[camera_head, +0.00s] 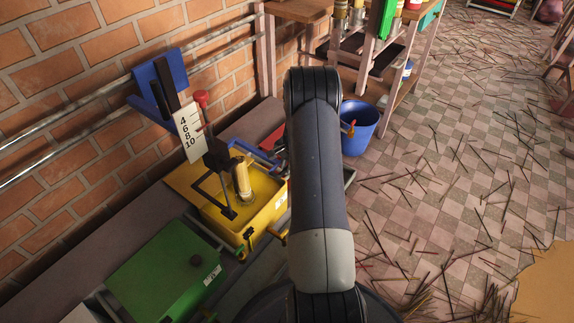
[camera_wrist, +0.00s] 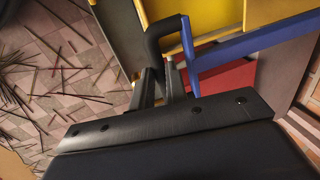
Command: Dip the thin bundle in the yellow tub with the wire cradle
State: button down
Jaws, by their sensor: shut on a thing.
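The yellow tub (camera_head: 264,216) stands beside the brick wall in the head view; its yellow side also shows in the wrist view (camera_wrist: 218,16). A dark wire cradle (camera_head: 228,212) hangs over its opening. A pale yellow bundle (camera_head: 242,180) stands nearly upright in the cradle, its lower end at the tub's contents; how deep is unclear. My gripper (camera_wrist: 161,86) is at the tub's right side, mostly hidden by my arm in the head view. It is shut on a black bent handle (camera_wrist: 156,42) beside a blue bar (camera_wrist: 240,45).
A marked white scale (camera_head: 190,132) and red knob (camera_head: 202,98) rise behind the tub. A closed green tub (camera_head: 165,270) stands in front-left. A blue bucket (camera_head: 359,128) stands right of my arm. Scattered sticks cover the tiled floor at right.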

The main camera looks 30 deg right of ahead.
jog(key=shift+s+a+f, duration=0.1)
jog(key=shift+f, duration=0.2)
jog(key=c, duration=1.7)
grip_release()
jog(key=shift+f, duration=0.1)
jog(key=o, duration=0.3)
jog(key=shift+r, duration=0.25)
notch_tip(320, 180, up, 10)
jog(key=s+p, duration=0.1)
jog(key=p, duration=0.2)
jog(key=shift+s+d+r, duration=0.2)
jog(key=shift+s+d, duration=0.2)
